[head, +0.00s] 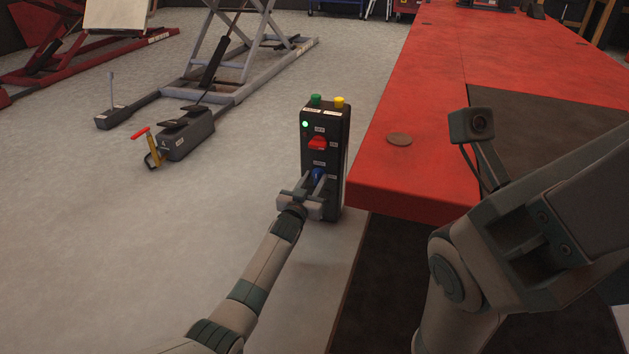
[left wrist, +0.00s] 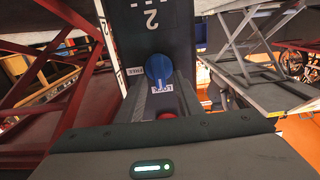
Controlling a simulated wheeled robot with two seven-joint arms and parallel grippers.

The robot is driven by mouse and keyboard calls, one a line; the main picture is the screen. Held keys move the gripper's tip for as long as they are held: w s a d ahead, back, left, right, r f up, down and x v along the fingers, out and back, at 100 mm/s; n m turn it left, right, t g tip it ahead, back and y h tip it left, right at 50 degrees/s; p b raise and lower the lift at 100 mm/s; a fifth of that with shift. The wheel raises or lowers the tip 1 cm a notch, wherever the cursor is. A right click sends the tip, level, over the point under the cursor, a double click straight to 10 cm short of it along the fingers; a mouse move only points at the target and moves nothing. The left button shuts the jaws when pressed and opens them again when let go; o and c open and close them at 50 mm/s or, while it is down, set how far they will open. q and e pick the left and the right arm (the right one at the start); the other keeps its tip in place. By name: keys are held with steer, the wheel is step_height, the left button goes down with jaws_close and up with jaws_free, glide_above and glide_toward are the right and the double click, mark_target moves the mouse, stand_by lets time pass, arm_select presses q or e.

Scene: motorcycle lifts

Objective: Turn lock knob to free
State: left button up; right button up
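The black control box (head: 338,140) stands at the left edge of the red bench. Its blue lock knob (head: 318,174) is low on its front face, under a red switch. In the left wrist view the blue knob (left wrist: 158,67) has a FREE label at its left and a LOCK label below it, and its lower end is toward LOCK. My left gripper (head: 313,184) is at the knob, fingers apart on either side of it. Whether they touch it I cannot tell. My right arm is at the right of the head view; its gripper is out of view.
The red bench (head: 420,110) with a round disc (head: 399,139) lies right of the box. A green button (head: 316,100) and a yellow button (head: 339,102) top the box. A grey lift (head: 240,75) stands behind left.

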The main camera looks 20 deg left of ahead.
arm_select(q)
jaws_close()
